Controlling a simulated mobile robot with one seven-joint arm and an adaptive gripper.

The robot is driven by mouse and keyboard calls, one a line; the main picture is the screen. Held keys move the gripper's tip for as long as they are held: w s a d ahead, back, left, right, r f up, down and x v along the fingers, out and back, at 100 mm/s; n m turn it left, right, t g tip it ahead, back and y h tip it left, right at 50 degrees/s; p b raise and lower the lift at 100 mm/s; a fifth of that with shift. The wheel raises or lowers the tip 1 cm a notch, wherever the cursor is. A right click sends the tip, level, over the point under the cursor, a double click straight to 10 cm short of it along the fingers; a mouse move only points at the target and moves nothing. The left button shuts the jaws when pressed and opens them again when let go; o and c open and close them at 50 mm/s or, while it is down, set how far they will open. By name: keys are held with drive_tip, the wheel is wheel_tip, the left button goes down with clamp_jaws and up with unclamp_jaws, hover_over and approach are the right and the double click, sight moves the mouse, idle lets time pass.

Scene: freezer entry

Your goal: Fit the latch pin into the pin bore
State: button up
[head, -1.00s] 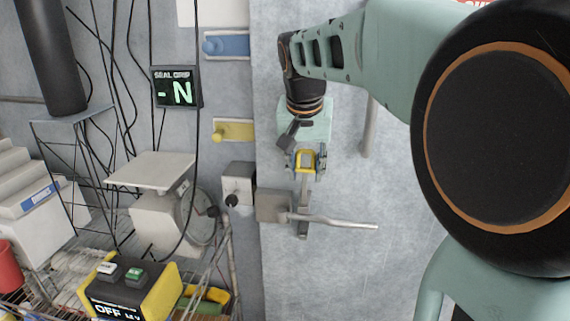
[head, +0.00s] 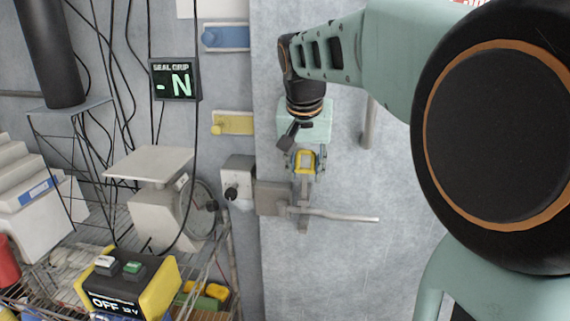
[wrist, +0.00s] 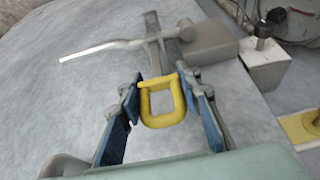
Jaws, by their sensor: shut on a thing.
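My gripper (head: 305,165) is shut on a yellow loop, the visible part of what appears to be the latch pin (wrist: 162,120). In the wrist view the loop sits between my blue fingertip pads. The pin's shank is not clearly visible beyond the loop. The latch on the pale door has a grey block (head: 271,198), a thin lever (head: 345,217) pointing right and a narrow upright bar (head: 303,226). My gripper is just above the lever in the head view, in line with the bar. I cannot make out the pin bore or whether the pin touches it.
A grey box with a black knob (head: 238,182) sits left of the latch block. A yellow plate (head: 235,123) and a blue plate (head: 228,39) are on the wall. A vertical door handle (head: 368,125) stands right of my gripper. Shelving with equipment fills the lower left.

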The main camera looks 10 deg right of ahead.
sight(304, 188)
drive_tip(key=shift+f+b, duration=2.5)
drive_tip(key=shift+f, duration=0.75)
drive_tip(key=o, duration=1.4)
drive_tip(key=shift+c, duration=0.2)
drive_tip(key=v, duration=1.2)
drive_tip(key=shift+d, duration=0.1)
